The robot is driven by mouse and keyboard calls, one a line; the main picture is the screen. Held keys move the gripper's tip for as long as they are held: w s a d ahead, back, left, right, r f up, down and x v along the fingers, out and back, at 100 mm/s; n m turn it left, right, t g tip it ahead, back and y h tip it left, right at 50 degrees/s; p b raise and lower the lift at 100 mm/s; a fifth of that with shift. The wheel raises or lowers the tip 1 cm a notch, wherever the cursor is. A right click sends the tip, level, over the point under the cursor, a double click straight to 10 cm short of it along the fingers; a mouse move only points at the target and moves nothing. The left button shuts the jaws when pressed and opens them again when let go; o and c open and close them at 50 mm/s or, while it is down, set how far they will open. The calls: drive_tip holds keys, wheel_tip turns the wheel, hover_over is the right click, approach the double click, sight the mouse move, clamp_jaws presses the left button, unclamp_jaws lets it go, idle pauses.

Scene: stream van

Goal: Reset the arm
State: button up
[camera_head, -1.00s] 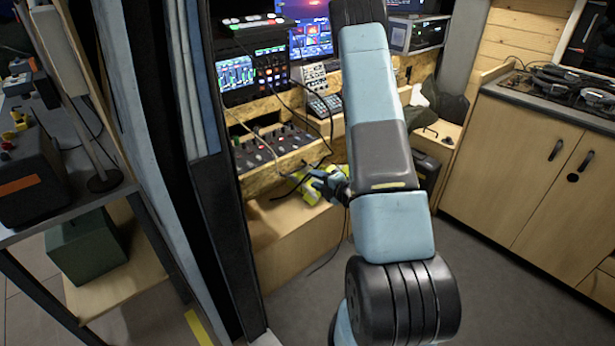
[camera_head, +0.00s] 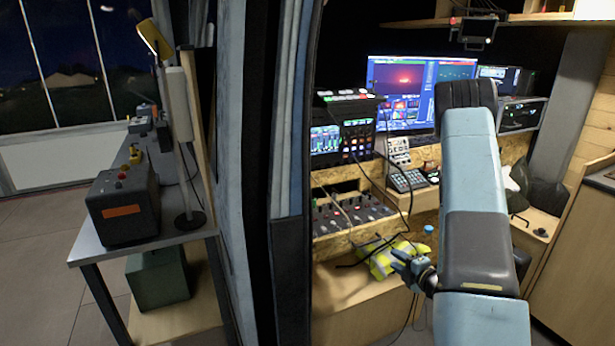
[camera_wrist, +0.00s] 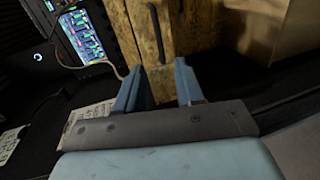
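My arm (camera_head: 470,190) stands bent at the right of the head view, in front of the van's desk. My gripper (camera_head: 408,262) is small at its far end, low in front of the desk, and partly hidden by the arm. It overlaps a yellow hi-vis bundle in the picture; I cannot tell whether they touch. In the wrist view my gripper (camera_wrist: 157,82) shows two blue fingers held apart, with nothing visibly gripped between them. Wooden boards show beyond the fingers.
A mixer panel (camera_head: 350,212), screens (camera_head: 420,90) and the hi-vis bundle (camera_head: 385,258) are around the desk. Dark cables hang near my gripper. At left, a metal table (camera_head: 150,238) carries a dark box (camera_head: 123,205). A door edge (camera_head: 290,180) stands between. Cabinets are at right.

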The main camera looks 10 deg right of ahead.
drive_tip(key=w+r+m+g+h, duration=0.2)
drive_tip(key=w+r+m+h, duration=0.25)
drive_tip(key=r, duration=0.65)
drive_tip(key=s+a+r+m+g+h, duration=0.1)
drive_tip(key=s+r+m, duration=0.15)
drive_tip(key=r, duration=0.35)
drive_tip(key=s+a+r+m+g+h, duration=0.1)
drive_tip(key=s+r+m, duration=0.1)
drive_tip(key=r+m, duration=0.3)
drive_tip(key=s+a+r+m+g, duration=0.1)
drive_tip(key=s+a+r+m, duration=0.2)
drive_tip(key=s, duration=0.5)
drive_tip(key=s+a+r+m+g+y, duration=0.1)
drive_tip(key=s+a+r+m+g, duration=0.1)
drive_tip(key=s+r, duration=0.4)
drive_tip(key=s+a+r+m+g, duration=0.2)
drive_tip(key=s+a+r+m, duration=0.2)
drive_tip(key=s, duration=0.7)
drive_tip(key=shift+s+a+r+y, duration=0.15)
drive_tip(key=shift+a+r+y, duration=0.2)
drive_tip(key=shift+a+r, duration=0.25)
drive_tip(key=shift+s+f, duration=0.1)
